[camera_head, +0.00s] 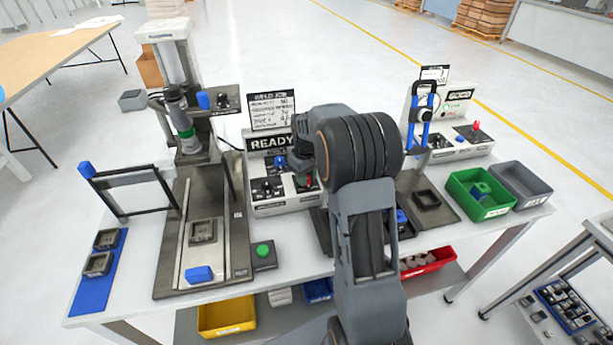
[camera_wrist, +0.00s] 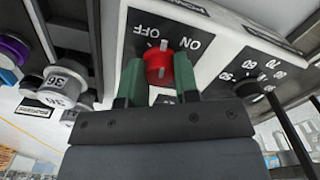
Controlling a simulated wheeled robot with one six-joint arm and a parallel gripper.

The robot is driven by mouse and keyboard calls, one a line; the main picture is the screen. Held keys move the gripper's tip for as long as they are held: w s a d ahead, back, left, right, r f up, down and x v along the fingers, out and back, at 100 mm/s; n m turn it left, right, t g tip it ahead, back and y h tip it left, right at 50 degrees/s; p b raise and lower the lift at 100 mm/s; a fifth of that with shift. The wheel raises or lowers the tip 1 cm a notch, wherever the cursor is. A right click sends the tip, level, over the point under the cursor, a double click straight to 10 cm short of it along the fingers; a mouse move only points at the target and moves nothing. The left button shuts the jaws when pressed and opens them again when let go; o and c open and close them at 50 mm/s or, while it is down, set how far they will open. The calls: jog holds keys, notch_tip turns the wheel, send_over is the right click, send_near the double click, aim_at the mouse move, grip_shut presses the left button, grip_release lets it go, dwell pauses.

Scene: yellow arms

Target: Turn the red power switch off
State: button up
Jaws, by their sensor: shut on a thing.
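In the head view, a bit of the red switch (camera_head: 309,181) shows beside my arm, which hides most of the gripper.
The control box (camera_head: 285,207) stands mid-table under a READY sign (camera_head: 271,143). A green button box (camera_head: 264,252) and a fixture (camera_head: 160,270) stand left.

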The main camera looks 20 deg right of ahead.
jog(key=n, duration=0.3)
jog(key=shift+n, duration=2.1)
jog(key=o, duration=0.9)
jog(key=shift+o, duration=0.2)
jog(key=shift+r, duration=0.15)
notch_tip(320, 180, up, 14)
jog(key=shift+f, duration=0.2)
